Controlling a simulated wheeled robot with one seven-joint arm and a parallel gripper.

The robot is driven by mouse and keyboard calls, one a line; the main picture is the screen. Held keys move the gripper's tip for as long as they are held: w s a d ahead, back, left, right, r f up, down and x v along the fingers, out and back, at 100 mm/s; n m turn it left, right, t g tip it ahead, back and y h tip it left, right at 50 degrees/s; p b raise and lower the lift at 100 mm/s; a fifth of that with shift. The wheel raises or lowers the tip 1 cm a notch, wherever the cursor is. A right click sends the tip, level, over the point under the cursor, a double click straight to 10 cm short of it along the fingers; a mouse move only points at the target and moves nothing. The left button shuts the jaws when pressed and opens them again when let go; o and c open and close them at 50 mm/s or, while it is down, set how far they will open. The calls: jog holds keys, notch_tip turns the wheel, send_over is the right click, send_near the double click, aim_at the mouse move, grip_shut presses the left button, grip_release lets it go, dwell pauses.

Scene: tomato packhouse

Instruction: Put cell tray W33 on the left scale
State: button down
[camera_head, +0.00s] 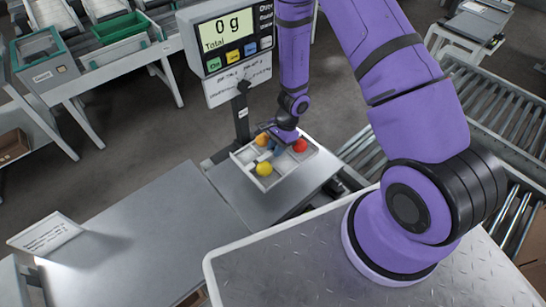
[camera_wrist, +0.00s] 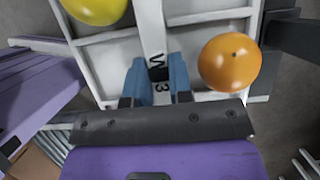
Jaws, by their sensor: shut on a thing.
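The cell tray (camera_head: 246,157) is a white, divided tray with a yellow tomato (camera_head: 264,168), an orange tomato (camera_head: 262,139) and a red tomato (camera_head: 300,145) in its cells. My gripper (camera_head: 281,147) is shut on the tray's middle bar. In the wrist view my blue fingertips (camera_wrist: 158,78) sit on both sides of this white bar, whose label (camera_wrist: 154,62) shows a W and a 3, partly hidden. A scale display (camera_head: 228,30) on a post behind the tray reads 0 g. I cannot tell whether the tray touches the surface below; the scale's plate is not clearly seen.
A grey table (camera_head: 150,235) with a white sign (camera_head: 45,235) is at the lower left and looks clear. Roller conveyors (camera_head: 500,95) run at the right. Benches with green trays (camera_head: 122,28) stand at the back left. The display post (camera_head: 241,115) rises close behind the tray.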

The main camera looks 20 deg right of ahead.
jog(key=shift+w+d+f, duration=0.15)
jog(key=shift+d+f, duration=0.05)
jog(key=shift+d, duration=0.05)
jog(key=shift+f, duration=4)
jog(key=shift+f, duration=0.25)
jog(key=c, duration=0.9)
grip_release()
jog(key=shift+c, duration=0.2)
jog(key=c, duration=0.3)
jog(key=shift+r, duration=3.5)
